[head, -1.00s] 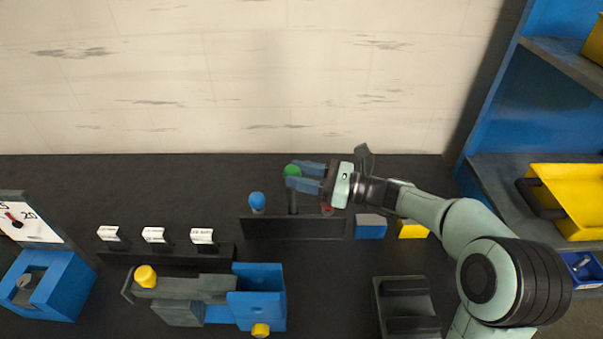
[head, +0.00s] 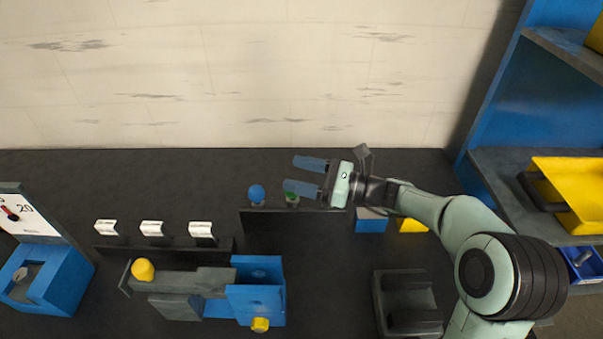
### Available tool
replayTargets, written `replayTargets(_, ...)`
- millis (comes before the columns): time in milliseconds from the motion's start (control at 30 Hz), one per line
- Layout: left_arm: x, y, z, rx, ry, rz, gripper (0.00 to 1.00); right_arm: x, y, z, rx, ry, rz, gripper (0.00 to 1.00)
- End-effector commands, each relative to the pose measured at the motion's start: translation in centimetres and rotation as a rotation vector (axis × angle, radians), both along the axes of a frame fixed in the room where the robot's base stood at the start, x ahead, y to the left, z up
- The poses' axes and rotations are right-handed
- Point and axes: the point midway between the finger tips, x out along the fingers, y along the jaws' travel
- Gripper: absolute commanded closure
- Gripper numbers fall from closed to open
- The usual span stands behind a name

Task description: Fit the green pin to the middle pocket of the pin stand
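The pin stand (head: 293,224) is a long dark block near the back of the table. The blue-headed pin (head: 256,194) stands upright at its left end. The green pin (head: 291,197) stands upright at the middle of the stand, its head low and level with the blue one. One finger of my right gripper partly covers the green head; the pin's lower end is hidden, so its depth cannot be seen. My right gripper (head: 304,176) is open and empty, its blue fingers spread above and behind the green pin. My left gripper is not in view.
A blue block (head: 371,222) and a yellow block (head: 412,226) lie right of the stand, under my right arm. A blue-grey fixture (head: 200,283) and a rail with white labels (head: 152,229) are front left. A dark cradle (head: 407,303) is front right. The back table is clear.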

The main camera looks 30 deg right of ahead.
Motion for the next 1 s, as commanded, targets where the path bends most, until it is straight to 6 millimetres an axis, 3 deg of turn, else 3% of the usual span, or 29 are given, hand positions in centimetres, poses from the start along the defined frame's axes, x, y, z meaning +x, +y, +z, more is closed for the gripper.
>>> replayTargets(300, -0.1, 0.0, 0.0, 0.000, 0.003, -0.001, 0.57, 0.0, 0.0, -0.3, 0.000, 0.008, 0.000, 0.30)
replayTargets(433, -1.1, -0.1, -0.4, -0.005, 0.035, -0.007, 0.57, 0.0, 0.0, -0.3, 0.001, 0.009, 0.000, 0.30)
replayTargets(1000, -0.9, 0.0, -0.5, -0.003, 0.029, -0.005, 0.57, -8.6, -8.2, -0.6, -0.001, 0.003, -0.004, 0.30)
